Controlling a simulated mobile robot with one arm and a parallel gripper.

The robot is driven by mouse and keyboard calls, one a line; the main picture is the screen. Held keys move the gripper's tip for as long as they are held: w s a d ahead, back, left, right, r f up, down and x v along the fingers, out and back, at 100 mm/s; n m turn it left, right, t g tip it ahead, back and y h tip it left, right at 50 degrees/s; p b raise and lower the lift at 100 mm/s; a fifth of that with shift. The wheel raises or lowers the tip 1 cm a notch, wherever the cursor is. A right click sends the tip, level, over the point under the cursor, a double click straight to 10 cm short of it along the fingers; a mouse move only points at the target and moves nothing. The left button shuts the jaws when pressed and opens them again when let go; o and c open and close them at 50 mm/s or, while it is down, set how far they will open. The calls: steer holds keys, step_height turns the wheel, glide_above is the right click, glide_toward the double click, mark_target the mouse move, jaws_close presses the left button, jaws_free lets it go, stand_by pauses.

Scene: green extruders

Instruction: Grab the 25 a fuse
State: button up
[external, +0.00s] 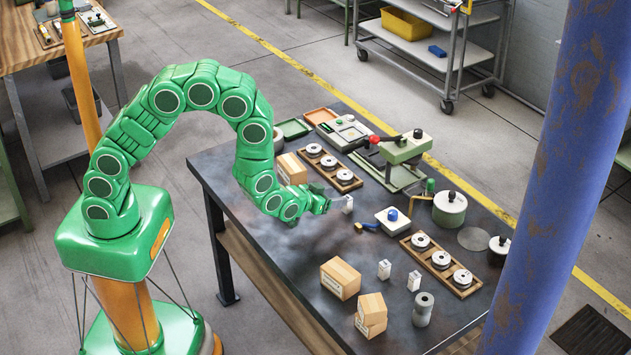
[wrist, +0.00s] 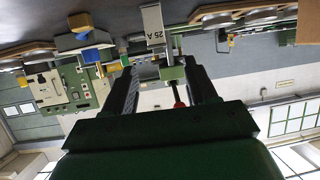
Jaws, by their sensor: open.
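The 25 A fuse (external: 347,204) is a small white block standing on the dark workbench. In the wrist view the fuse (wrist: 153,27) shows its "25 A" marking, upside down, just beyond the fingertips and roughly in line with the gap between them. My gripper (external: 326,203) is low over the bench, immediately left of the fuse. In the wrist view my gripper (wrist: 163,66) has its two dark fingers apart, with nothing held between them. I cannot tell the exact distance from the fingertips to the fuse.
Two similar white blocks (external: 384,269) (external: 414,280) stand nearer the front, by wooden blocks (external: 340,278) and a grey cylinder (external: 423,309). A blue-knobbed white device (external: 392,221) is right of the fuse. A green press (external: 402,150) and spool trays (external: 440,264) are behind and right.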

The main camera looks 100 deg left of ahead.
mark_target(348, 196)
steer(key=shift+x, duration=3.35)
steer(key=shift+f, duration=0.15)
jaws_close()
